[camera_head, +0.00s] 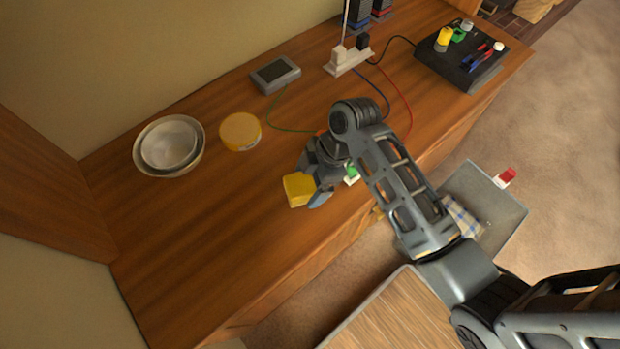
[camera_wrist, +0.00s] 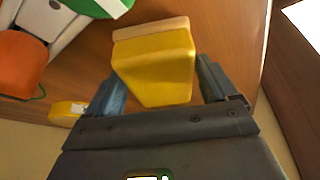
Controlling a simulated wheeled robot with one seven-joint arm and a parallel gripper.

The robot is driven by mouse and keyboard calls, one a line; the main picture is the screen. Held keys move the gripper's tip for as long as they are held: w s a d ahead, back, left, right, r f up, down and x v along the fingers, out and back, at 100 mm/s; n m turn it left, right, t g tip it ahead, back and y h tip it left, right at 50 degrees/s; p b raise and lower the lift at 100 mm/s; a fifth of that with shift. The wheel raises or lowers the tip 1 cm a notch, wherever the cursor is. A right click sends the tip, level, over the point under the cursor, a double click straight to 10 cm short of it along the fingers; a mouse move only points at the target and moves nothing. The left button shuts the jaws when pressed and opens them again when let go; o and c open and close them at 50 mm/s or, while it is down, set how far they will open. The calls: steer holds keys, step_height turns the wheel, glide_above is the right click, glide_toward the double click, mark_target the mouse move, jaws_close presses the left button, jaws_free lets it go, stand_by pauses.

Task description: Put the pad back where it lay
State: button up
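The pad (camera_head: 298,189) is a yellow block with a thin beige layer along one side. In the wrist view the pad (camera_wrist: 155,65) sits between the two fingers of my gripper (camera_wrist: 160,85), which meet or nearly meet its sides. In the head view my gripper (camera_head: 322,190) is over the wooden counter (camera_head: 200,240), with the pad at its left. Part of the pad is hidden by a finger there. I cannot tell whether the pad touches the counter.
A yellow round tin (camera_head: 240,131), nested bowls (camera_head: 155,166) and a grey device (camera_head: 275,74) stand behind. A white, green and orange item (camera_head: 352,174) is partly hidden by my arm. Wires lead to a black box (camera_head: 462,55). The counter's front left is clear.

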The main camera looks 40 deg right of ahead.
steer(key=shift+o, duration=1.1)
steer(key=shift+r, duration=0.2)
steer(key=b+v, duration=0.1)
steer(key=v, duration=1.1)
